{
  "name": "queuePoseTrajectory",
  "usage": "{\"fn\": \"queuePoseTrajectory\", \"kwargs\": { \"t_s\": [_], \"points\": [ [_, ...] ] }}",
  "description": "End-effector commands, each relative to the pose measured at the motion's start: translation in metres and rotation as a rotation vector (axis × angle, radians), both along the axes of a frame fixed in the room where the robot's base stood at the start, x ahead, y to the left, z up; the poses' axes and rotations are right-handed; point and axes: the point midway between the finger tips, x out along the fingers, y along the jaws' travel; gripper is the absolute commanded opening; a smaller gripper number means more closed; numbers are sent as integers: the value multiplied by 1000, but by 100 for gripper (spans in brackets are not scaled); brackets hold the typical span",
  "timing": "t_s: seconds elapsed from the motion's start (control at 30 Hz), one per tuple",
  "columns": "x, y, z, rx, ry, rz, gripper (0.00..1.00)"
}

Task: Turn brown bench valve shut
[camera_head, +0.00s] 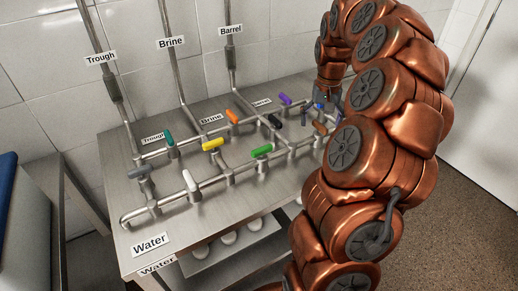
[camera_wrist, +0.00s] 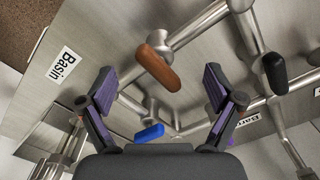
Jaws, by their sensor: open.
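The brown valve handle (camera_wrist: 157,67) shows in the wrist view as a rounded lever on a metal pipe, lying crosswise to that pipe. It also shows in the head view (camera_head: 320,128), small, at the right end of the bench, close to my arm. My gripper (camera_wrist: 160,86) is open, its two purple-padded fingers spread on either side of the lower end of the brown handle. I see no contact, and the depth between fingers and handle is hard to judge. In the head view my gripper (camera_head: 326,101) is partly hidden by my copper arm.
A blue handle (camera_wrist: 149,133) sits below the brown one, and a black handle (camera_wrist: 275,72) to its right. A "Basin" label (camera_wrist: 63,66) lies at left. The steel bench (camera_head: 125,185) carries several other coloured valves, including green (camera_head: 262,150) and yellow (camera_head: 212,144).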

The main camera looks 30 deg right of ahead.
Motion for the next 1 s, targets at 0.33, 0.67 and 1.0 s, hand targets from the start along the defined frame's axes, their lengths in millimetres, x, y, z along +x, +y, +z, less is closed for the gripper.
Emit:
{"fn": "queuePoseTrajectory", "kwargs": {
  "t_s": [0.33,0.67,1.0],
  "points": [
    [0,1,6,1,2,218,92],
    [0,1,5,3,1,400,92],
    [0,0,5,-1,-1,566,92]
  ]
}}
